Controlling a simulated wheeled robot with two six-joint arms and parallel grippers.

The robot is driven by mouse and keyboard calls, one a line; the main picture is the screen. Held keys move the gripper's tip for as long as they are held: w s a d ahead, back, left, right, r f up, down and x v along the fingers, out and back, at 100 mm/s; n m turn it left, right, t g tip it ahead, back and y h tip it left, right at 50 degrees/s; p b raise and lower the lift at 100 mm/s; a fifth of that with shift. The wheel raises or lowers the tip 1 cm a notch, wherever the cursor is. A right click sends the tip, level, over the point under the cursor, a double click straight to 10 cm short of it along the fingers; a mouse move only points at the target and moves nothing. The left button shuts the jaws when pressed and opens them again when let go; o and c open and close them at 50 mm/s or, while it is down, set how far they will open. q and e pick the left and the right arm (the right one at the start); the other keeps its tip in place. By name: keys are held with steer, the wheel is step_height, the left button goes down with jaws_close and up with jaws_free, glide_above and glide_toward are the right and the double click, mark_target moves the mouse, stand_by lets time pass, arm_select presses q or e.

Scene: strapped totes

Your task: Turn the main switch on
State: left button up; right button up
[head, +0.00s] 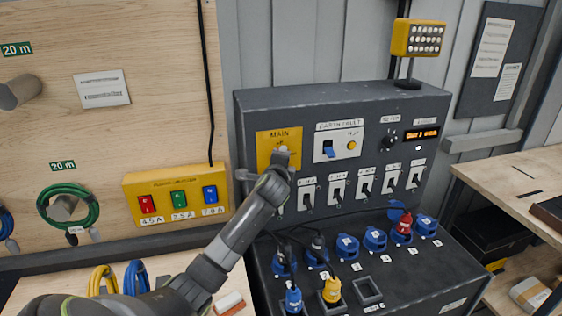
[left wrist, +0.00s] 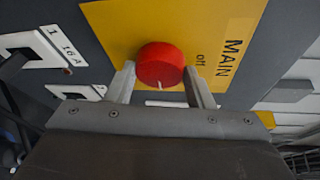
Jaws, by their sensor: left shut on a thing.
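The yellow MAIN plate (head: 268,136) is at the upper left of the dark grey power panel, with the word "off" visible on it. Its red round switch knob (left wrist: 160,63) shows in the left wrist view, in front of the yellow plate (left wrist: 125,25). My left gripper (head: 281,158) is at this plate, with one finger on each side of the knob, shut on it. In the head view my gripper hides the knob. My right gripper is in neither view.
The earth fault unit (head: 339,141) with a blue lever is just right of the plate. A row of breaker switches (head: 336,192) sits below, above blue, red and yellow sockets. A yellow box (head: 177,192) with three coloured switches is to the left.

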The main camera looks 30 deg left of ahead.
arm_select(q)
steer(key=o, duration=1)
steer(key=shift+c, duration=0.2)
steer(key=b+v, duration=0.5)
steer(key=v, duration=1.2)
steer(key=shift+s, duration=0.2)
